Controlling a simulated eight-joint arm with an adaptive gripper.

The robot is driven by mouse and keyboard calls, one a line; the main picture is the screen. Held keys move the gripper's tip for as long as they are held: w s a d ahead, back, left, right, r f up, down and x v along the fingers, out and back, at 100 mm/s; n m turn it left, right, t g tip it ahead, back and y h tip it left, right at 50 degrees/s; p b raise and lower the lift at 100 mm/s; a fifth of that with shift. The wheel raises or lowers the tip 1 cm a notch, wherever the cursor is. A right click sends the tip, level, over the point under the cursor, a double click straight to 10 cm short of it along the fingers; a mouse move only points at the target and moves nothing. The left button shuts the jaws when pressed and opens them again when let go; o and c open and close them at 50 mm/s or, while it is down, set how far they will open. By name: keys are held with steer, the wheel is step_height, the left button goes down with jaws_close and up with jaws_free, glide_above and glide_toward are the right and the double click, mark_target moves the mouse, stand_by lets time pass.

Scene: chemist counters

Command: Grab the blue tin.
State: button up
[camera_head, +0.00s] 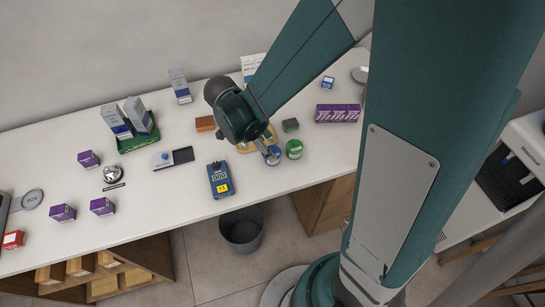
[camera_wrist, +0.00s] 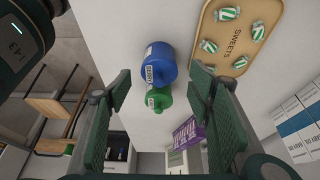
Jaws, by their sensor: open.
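The blue tin (camera_wrist: 160,62), with a white label, stands on the white counter in the wrist view, between the lines of my two fingers. It also shows in the head view (camera_head: 273,158), just below the end of my arm and partly hidden by it. My gripper (camera_wrist: 160,78) is open and empty, with a finger on each side of the tin and visible gaps to both. In the head view my gripper (camera_head: 264,145) is mostly hidden behind the wrist. I cannot tell exactly how far the fingertips are from the tin.
A green tin (camera_head: 294,149) stands close beside the blue tin. A wooden sweets tray (camera_wrist: 217,12) lies next to them. A dark blue card terminal (camera_head: 220,180) is to the left, purple boxes (camera_head: 338,113) to the right. The counter's front edge is close.

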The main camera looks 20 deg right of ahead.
steer(key=shift+f, duration=0.2)
steer(key=shift+d+f, duration=0.1)
steer(key=shift+b+x, duration=0.35)
steer(key=shift+x, duration=2.15)
steer(key=c, duration=1)
